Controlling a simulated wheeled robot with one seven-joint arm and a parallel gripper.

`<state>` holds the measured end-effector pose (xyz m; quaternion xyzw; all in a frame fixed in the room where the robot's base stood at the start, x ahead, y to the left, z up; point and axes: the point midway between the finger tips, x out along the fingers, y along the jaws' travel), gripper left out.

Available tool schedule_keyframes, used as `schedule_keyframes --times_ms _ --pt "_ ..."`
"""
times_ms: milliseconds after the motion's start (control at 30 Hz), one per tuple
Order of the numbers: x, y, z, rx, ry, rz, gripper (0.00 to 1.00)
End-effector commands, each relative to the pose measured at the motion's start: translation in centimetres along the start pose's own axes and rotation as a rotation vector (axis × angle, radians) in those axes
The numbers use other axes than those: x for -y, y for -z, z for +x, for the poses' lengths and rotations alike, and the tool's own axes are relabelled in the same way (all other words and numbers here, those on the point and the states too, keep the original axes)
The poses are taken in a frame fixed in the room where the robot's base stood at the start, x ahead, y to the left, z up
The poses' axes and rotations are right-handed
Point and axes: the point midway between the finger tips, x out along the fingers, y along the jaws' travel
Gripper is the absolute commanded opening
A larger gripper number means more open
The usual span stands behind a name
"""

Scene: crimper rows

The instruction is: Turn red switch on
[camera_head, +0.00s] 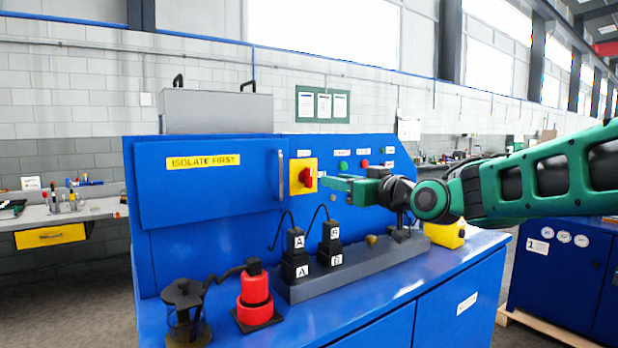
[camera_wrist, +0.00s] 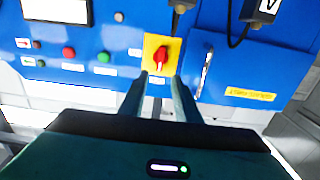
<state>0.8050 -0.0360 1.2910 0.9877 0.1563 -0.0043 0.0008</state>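The red switch (camera_head: 306,177) is a rotary knob on a yellow plate (camera_head: 296,189), mounted on the blue panel of the machine. In the wrist view the red knob (camera_wrist: 160,57) shows just beyond my fingertips, roughly centred between them. My gripper (camera_head: 325,183) reaches in from the right at about the knob's height. In the wrist view its two fingers (camera_wrist: 161,80) are apart with nothing between them. Whether a fingertip touches the knob or plate, I cannot tell. The knob's exact turn position is too small to read.
A blue door (camera_head: 210,180) labelled "ISOLATE FIRST" with a metal handle (camera_head: 281,175) lies left of the switch. Coloured buttons (camera_head: 343,166) sit to its right. Below stand black plugs (camera_head: 331,245) with cables, a grey rail (camera_head: 350,270) and a red device (camera_head: 255,290).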

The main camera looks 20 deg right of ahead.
Motion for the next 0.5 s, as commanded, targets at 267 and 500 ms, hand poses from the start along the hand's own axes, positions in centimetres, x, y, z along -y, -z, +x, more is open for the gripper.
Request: schedule_keyframes --times_ms 267,500 --pt "0.0 0.2 3.3 -0.008 0.004 0.0 0.3" --pt "-0.2 0.2 7.5 -0.008 0.0 0.001 0.3"
